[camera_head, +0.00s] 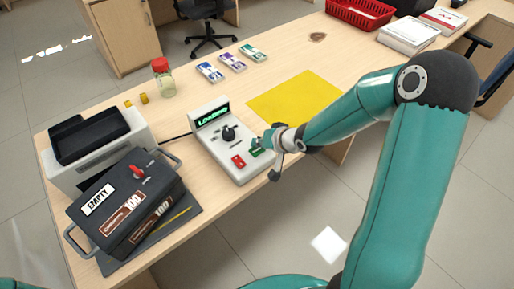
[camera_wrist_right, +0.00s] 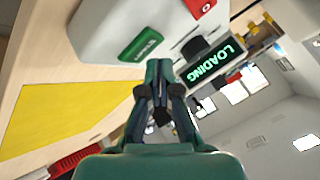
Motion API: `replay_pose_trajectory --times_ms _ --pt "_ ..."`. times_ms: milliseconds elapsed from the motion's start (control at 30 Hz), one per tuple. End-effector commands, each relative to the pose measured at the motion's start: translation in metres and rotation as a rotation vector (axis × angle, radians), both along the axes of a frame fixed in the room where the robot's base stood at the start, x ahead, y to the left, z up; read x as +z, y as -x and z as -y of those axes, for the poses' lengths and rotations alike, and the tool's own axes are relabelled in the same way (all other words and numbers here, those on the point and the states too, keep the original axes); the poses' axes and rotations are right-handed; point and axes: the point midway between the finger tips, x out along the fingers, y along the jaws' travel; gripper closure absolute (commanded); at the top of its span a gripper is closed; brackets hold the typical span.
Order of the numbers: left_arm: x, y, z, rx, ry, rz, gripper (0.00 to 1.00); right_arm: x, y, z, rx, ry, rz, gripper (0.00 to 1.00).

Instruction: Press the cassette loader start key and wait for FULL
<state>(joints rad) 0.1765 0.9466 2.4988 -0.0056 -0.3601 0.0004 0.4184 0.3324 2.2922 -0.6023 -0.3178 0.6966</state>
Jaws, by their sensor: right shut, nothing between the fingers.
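The cassette loader's control box (camera_head: 215,142) is a white sloped console on the desk. Its display (camera_head: 212,115) glows green and reads LOADING, also legible in the right wrist view (camera_wrist_right: 213,63). The box carries a black knob (camera_head: 229,133), a red key (camera_head: 238,161) and a green key (camera_head: 255,152). The green key shows in the right wrist view (camera_wrist_right: 141,44) too. My right gripper (camera_head: 262,144) is shut and empty, its tips close to the green key; I cannot tell whether they touch it. My left gripper is not in view.
A dark cassette case (camera_head: 124,208) labelled EMPTY and 100 stands at the left beside a white machine with a black tray (camera_head: 88,134). A red-lidded jar (camera_head: 163,80), banknote bundles (camera_head: 232,62) and a yellow mat (camera_head: 294,99) lie farther back. A red basket (camera_head: 360,12) stands at the back.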

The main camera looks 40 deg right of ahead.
Motion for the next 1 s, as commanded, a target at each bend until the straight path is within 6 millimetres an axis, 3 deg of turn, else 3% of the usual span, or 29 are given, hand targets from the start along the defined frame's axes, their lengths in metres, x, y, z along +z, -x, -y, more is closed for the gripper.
replay_pose_trajectory --times_ms 267,733,1000 --pt "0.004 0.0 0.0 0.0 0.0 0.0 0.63 0.005 0.0 0.0 -0.001 0.0 0.001 1.0" --pt "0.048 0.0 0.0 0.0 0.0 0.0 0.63 0.049 0.0 0.0 -0.001 0.0 0.001 1.0" --pt "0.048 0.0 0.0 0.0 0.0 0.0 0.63 0.05 0.0 0.0 -0.001 0.0 0.001 1.0"
